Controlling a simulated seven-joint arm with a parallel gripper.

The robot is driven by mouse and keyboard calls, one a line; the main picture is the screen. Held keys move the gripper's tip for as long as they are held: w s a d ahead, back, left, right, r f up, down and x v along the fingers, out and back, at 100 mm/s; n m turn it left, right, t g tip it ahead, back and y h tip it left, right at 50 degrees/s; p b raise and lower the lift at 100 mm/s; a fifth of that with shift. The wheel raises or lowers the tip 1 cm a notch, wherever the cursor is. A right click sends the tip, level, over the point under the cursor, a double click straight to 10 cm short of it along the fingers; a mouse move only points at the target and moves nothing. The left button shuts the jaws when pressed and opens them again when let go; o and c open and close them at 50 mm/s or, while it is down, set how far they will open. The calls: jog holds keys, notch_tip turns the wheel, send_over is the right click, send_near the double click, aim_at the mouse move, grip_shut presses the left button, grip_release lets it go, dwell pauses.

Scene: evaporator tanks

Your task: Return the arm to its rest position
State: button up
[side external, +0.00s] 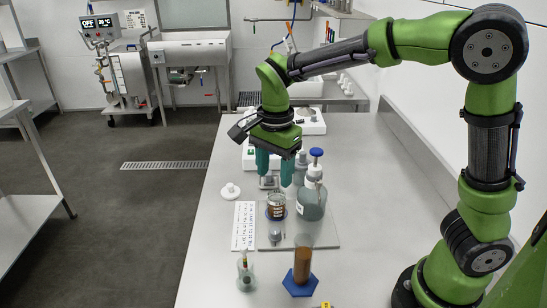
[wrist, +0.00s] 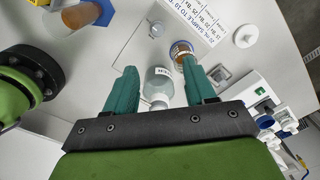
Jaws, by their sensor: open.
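My green arm reaches over the bench from the right, with my gripper (side external: 274,181) pointing down above the bench. Its two teal fingers are apart, and it also shows open in the wrist view (wrist: 161,70). I see nothing held between the fingers. A beaker of brown liquid (side external: 277,207) stands in front of and below the fingers; it is near the right fingertip in the wrist view (wrist: 181,48).
A brown-filled cylinder (side external: 302,264) on a blue hexagonal base and a small flask (side external: 245,272) stand at the front. A printed sheet (side external: 243,226) and a white round lid (side external: 230,191) lie left. White instruments (side external: 309,122) stand behind. The bench's right side is clear.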

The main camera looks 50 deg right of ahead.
jog(key=s+d+r+n+t+y, duration=0.1)
jog(key=s+d+r+n+t, duration=0.1)
jog(key=s+n, duration=0.4)
jog(key=s+d+r+n+t+y, duration=0.1)
jog(key=s+d+r+n+t, duration=0.1)
jog(key=s+r+n+t, duration=0.2)
jog(key=shift+s+n+t, duration=0.5)
jog(key=shift+s+n, duration=1)
jog(key=shift+s, duration=0.45)
